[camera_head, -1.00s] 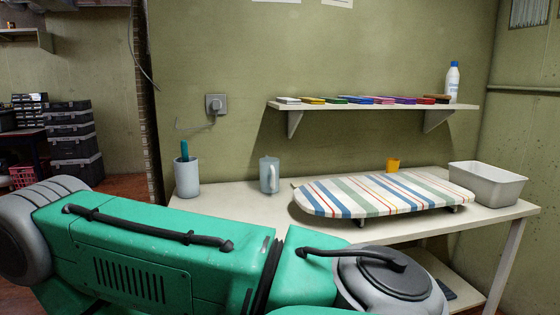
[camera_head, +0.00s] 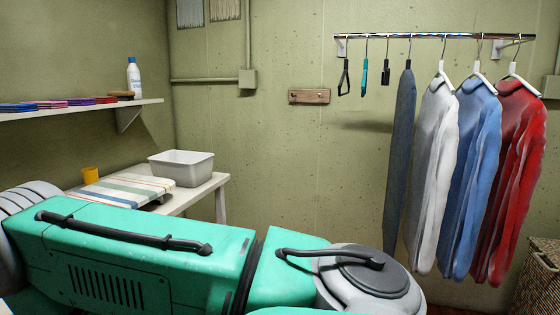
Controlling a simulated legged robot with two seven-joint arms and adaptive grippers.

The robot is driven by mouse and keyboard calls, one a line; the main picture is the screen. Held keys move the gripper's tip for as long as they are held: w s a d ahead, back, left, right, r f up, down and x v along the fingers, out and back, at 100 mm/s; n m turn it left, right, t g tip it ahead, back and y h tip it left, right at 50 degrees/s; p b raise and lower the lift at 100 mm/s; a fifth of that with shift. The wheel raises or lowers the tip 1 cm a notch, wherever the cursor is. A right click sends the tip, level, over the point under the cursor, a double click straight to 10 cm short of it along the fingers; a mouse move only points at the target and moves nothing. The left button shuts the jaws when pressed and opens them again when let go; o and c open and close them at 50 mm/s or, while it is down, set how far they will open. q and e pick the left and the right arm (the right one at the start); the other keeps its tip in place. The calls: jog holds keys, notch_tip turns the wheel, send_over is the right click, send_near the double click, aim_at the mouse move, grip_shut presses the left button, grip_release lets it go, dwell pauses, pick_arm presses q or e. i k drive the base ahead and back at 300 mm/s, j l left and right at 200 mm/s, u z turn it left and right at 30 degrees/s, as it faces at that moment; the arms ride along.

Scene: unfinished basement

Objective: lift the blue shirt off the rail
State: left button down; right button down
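The blue shirt (camera_head: 474,165) hangs on a white hanger from the metal rail (camera_head: 440,36) on the right wall. It hangs between a white shirt (camera_head: 434,170) on its left and a red shirt (camera_head: 515,165) on its right, close to both. My teal arm link crosses the lower left of the view. Neither of my grippers shows, and nothing of mine is seen at the shirts.
A dark blue narrow board-like item (camera_head: 400,160) and several small tools hang left of the shirts. A wicker basket (camera_head: 540,278) stands at lower right.

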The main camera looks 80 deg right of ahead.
aim_at(480, 113)
jog(key=z, duration=3.75)
jog(key=i+l+u, duration=0.2)
jog(key=i+l, duration=0.3)
jog(key=i, duration=0.1)
